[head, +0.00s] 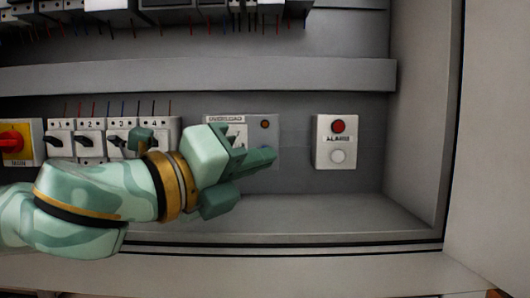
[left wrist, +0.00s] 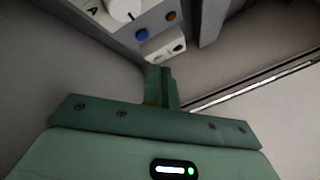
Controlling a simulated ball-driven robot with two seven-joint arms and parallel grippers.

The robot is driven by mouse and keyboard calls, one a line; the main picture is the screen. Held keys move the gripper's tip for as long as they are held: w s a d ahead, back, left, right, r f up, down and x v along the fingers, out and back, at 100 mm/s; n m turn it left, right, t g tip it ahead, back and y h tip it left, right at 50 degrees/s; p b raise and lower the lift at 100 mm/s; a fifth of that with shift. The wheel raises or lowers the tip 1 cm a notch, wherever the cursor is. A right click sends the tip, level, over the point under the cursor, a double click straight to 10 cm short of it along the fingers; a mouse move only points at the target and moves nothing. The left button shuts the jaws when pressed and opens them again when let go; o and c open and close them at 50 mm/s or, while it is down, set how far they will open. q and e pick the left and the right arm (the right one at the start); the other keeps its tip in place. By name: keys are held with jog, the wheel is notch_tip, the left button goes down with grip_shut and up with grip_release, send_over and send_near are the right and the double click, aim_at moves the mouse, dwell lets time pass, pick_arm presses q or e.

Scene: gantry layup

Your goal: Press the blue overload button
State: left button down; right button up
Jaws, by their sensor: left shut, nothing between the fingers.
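The overload panel (head: 248,121) is a grey box on the cabinet's back wall, with an orange lamp (head: 265,124) at its upper right. In the left wrist view the blue overload button (left wrist: 141,34) shows beside a white dial (left wrist: 124,8) and below and left of the orange lamp (left wrist: 170,16). The shut, empty fingers (left wrist: 162,78) show below the button in that picture, apart from it. My right gripper is out of view.
A white alarm box (head: 336,155) with a red lamp is to the right. A row of numbered breaker switches (head: 90,137) and a red-and-yellow main switch (head: 14,140) are to the left. A grey ledge (head: 200,75) runs above; the cabinet side wall (head: 420,130) stands right.

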pick_arm(q)
jog(key=shift+s, duration=1.15)
